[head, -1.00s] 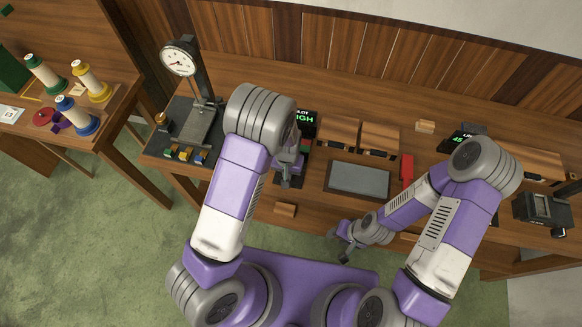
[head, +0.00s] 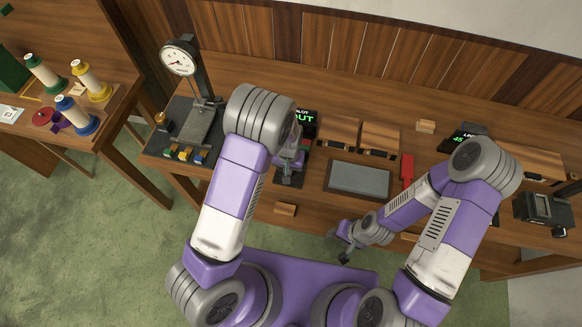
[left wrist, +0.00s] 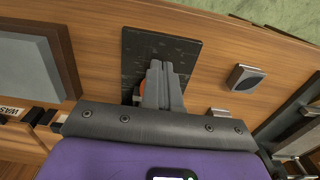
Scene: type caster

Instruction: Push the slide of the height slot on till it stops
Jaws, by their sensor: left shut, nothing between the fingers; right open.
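The height slot (head: 288,182) is a dark plate unit on the bench, with a small black display (head: 306,117) at its far end showing green letters ending in "UT". In the left wrist view its dark speckled plate (left wrist: 184,56) lies under my left gripper (left wrist: 158,66). The left fingers are shut and empty. A small orange-red part (left wrist: 141,88) shows beside them; I cannot tell whether they touch it. The slide is mostly hidden by my gripper and arm. In the head view my left gripper (head: 289,164) is over the slot. My right gripper (head: 342,248) is open and empty near the bench's front edge.
A dial gauge (head: 180,60) on a dark base stands left of the slot. Two wooden cases (head: 338,133), a grey slab (head: 358,179) and a red bar (head: 407,168) lie to its right. A small wooden block (head: 286,209) lies near the front edge.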

